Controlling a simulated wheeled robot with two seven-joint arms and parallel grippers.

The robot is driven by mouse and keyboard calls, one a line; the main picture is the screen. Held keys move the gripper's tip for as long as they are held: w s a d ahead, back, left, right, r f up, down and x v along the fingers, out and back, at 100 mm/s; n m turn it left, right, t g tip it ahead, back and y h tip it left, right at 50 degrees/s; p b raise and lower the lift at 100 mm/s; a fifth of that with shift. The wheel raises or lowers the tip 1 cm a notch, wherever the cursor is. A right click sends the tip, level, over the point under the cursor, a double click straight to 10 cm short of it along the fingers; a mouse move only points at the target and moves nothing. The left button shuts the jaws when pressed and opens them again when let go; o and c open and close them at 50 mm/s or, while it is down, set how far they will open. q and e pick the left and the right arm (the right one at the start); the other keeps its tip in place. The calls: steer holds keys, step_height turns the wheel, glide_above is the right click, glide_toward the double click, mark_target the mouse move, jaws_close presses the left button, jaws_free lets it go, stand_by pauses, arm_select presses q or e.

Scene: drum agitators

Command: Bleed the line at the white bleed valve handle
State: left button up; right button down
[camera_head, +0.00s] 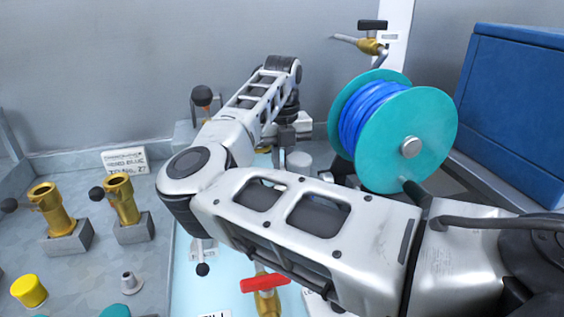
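I cannot make out a white bleed valve handle in the head view; it may be hidden behind my arm. A brass valve with a red handle (265,284) shows at the bottom middle, just below my forearm. Another brass valve with a black handle (373,25) is on the back wall at the top. My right arm comes in from the right, bends at the left and reaches toward the back. Its gripper (284,142) points down near the middle, partly hidden by the arm; its fingers are too unclear to judge. My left gripper is out of view.
A teal reel with blue hose (408,140) stands right of the gripper. A blue box (512,100) is at the far right. Two brass fittings (52,210) (122,200) on grey blocks, a yellow cap (29,291) and a label sign (124,160) are at the left.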

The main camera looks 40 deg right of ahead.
mark_target(282, 167)
steer(key=shift+r, duration=0.15)
steer(key=c, duration=1.5)
jaws_free()
steer(key=shift+o, duration=0.2)
step_height(282, 167, up, 16)
